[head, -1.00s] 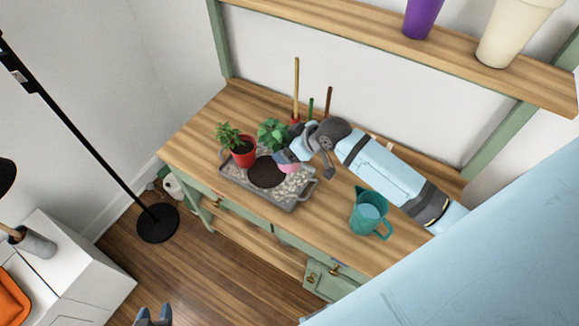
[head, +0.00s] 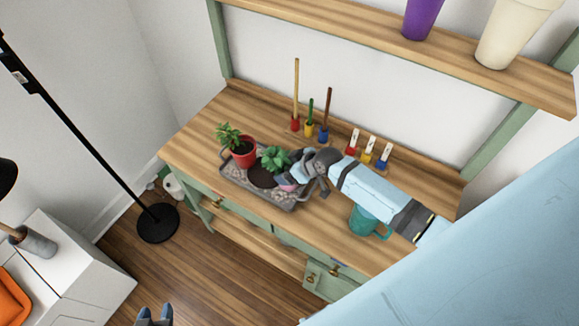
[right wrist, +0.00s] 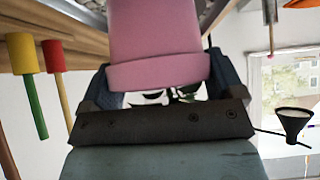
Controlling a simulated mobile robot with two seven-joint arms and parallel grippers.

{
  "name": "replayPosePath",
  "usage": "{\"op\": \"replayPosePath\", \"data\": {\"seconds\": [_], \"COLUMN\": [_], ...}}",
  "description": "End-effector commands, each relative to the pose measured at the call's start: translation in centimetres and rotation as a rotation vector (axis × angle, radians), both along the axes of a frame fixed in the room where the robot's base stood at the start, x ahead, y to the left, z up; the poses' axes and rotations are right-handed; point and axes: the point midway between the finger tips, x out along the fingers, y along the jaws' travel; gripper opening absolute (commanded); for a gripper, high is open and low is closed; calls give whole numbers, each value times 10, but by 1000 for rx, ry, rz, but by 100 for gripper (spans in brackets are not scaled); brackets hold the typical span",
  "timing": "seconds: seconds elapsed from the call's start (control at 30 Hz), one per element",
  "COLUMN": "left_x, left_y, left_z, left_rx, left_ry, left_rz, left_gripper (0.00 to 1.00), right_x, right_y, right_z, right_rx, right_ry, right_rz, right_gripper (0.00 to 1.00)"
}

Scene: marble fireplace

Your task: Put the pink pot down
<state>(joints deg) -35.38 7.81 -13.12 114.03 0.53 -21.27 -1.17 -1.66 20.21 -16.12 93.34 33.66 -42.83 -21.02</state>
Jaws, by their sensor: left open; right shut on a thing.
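The pink pot (head: 288,187) with a leafy green plant (head: 274,158) is over the right part of the grey pebble tray (head: 252,194). My right gripper (head: 291,178) is shut on it, coming from the right. In the right wrist view the pink pot (right wrist: 158,40) sits between the two fingers of the right gripper (right wrist: 160,82), with leaves showing past its rim. The gripper partly hides the pot in the head view. I cannot tell whether its base touches the tray. My left gripper (head: 154,316) is open and empty at the bottom edge, away from the bench.
A red potted plant (head: 243,155) stands at the tray's left. A teal watering can (head: 362,221) is partly under my right arm. Upright tools (head: 309,130) and small labelled items (head: 367,153) line the back. Bare wooden bench (head: 195,147) lies left of the tray.

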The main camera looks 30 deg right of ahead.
Motion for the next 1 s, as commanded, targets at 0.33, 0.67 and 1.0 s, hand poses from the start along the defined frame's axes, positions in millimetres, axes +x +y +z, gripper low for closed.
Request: {"op": "replayPosePath", "data": {"seconds": [0.33,0.67,1.0], "left_x": [0,0,0], "left_y": [0,1,0], "left_z": [-1,-1,-5], "left_rx": [-1,0,-1], "left_ry": [0,0,1], "left_rz": [1,1,1], "left_gripper": [43,43,43], "right_x": [0,-24,-64], "right_y": [0,-14,-38], "right_z": [-2,26,73], "right_rx": [0,-4,-1], "right_ry": [0,0,-1], "right_rz": [0,2,1], "right_gripper": [100,100,100]}}
